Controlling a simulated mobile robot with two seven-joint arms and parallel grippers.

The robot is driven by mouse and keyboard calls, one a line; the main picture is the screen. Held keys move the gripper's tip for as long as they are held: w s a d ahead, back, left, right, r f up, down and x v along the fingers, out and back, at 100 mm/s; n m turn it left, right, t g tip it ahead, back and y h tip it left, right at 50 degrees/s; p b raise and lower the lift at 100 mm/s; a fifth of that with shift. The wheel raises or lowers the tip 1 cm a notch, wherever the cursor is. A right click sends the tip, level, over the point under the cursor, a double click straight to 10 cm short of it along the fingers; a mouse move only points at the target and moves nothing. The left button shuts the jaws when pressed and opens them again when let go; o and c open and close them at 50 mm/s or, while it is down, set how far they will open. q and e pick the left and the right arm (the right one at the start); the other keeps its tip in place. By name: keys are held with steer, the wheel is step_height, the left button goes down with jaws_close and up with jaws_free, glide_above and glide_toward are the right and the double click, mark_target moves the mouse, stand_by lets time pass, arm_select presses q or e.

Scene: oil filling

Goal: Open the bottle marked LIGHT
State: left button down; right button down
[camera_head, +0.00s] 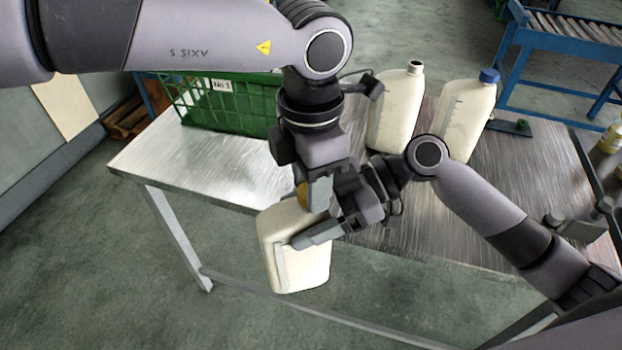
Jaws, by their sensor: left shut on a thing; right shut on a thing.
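A cream white bottle (283,250) with a yellow-orange cap (302,195) is held nearly upright at the table's front edge. No LIGHT marking is readable on it. My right gripper (318,236) is shut on the bottle's body, with one finger across its front. My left gripper (316,192) comes down from above and is shut at the cap, which it largely hides. I cannot tell whether the cap is still seated on the neck, as the neck is hidden.
The metal table (225,160) carries a green crate (235,105) labelled No 1, an uncapped white bottle (398,105) and a blue-capped white bottle (466,115). A dark flat object (512,127) lies right of them. Amber bottles (607,150) stand at the right edge. A blue roller conveyor (560,45) is behind.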

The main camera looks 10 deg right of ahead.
arm_select(q)
steer(key=shift+n, duration=1.4)
steer(key=c, duration=0.7)
jaws_free()
step_height(320, 180, up, 4)
steer(key=shift+r, duration=0.2)
step_height(320, 180, up, 2)
steer(key=m, duration=0.3)
steer(key=shift+c, duration=0.3)
steer(key=m, duration=0.1)
steer(key=r+m, duration=0.1)
steer(key=m, duration=0.1)
steer(key=shift+r+m, duration=0.25)
steer(key=shift+m, duration=0.05)
steer(key=shift+f, duration=4)
